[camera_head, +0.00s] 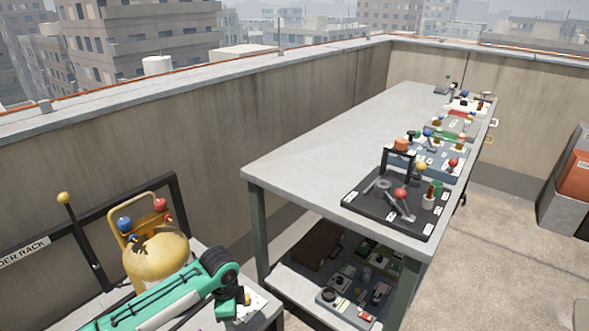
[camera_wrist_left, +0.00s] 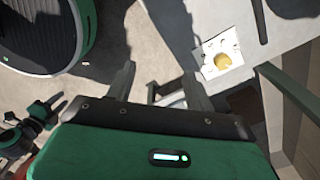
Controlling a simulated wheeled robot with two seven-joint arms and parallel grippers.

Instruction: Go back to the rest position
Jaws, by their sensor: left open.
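My left arm (camera_head: 165,295) comes in from the lower left in the head view, in front of the yellow tank. Its black joint (camera_head: 221,266) is bent over the near end of a low grey surface. My left gripper (camera_wrist_left: 158,88) shows in the left wrist view with its two dark fingers apart and no object clearly held between them. It points toward the pale floor beside the surface. A white card with a yellow piece (camera_wrist_left: 222,60) lies on that surface, to the right of the fingers.
A yellow tank (camera_head: 157,257) with red and blue valves stands beside my left arm. A long grey table (camera_head: 300,160) carries a black tray (camera_head: 360,205) and several kits; its lower shelf holds more parts. A parapet wall (camera_head: 190,145) runs behind. Open floor (camera_head: 500,240) lies to the right.

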